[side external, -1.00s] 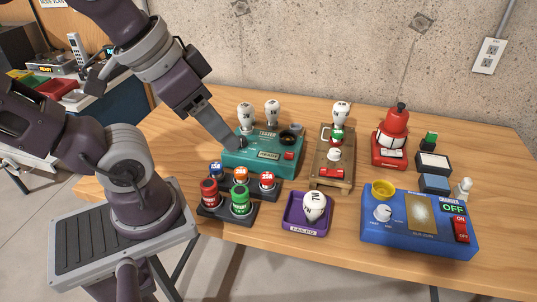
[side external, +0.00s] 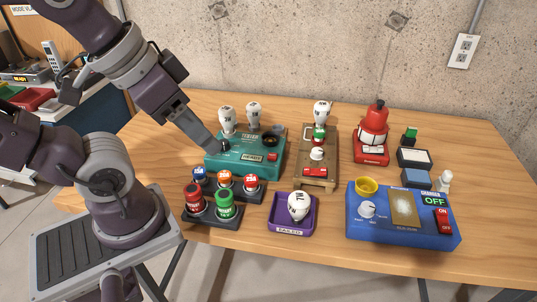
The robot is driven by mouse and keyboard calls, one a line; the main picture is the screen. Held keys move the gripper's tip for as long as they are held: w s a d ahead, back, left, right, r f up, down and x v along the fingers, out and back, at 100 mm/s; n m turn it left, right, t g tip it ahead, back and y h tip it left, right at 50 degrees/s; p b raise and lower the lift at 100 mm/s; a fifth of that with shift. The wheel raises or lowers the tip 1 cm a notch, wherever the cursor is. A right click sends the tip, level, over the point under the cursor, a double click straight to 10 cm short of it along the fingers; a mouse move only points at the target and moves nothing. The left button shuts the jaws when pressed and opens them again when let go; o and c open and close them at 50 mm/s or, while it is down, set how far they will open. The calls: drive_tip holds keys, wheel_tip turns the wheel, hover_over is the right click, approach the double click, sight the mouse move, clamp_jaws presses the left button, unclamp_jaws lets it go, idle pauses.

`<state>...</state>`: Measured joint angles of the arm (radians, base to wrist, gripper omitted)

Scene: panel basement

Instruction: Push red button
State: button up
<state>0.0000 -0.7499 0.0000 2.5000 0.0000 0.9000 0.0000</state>
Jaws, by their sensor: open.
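My gripper (side external: 217,148) reaches down from the upper left to the left part of the teal tester box (side external: 228,170). Its tip is beside a black knob (side external: 225,146) on the box top; I cannot tell whether they touch. The fingers look narrow from this side, and nothing shows held in them. A small red button (side external: 272,157) sits on the right of the teal box, apart from my gripper. Another red button or switch (side external: 316,172) is on the front of the wooden board (side external: 331,152). A red ON/OFF rocker (side external: 443,221) is on the blue charger (side external: 384,235).
White bulbs (side external: 227,119) stand behind the tester. Coloured canisters (side external: 224,204) stand in black holders in front of it. A purple tray (side external: 276,217) holds a bulb. A red beacon (side external: 374,128) stands at the back right. The table's front edge is fairly clear.

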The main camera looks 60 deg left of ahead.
idle(0.4)
clamp_jaws()
idle(1.6)
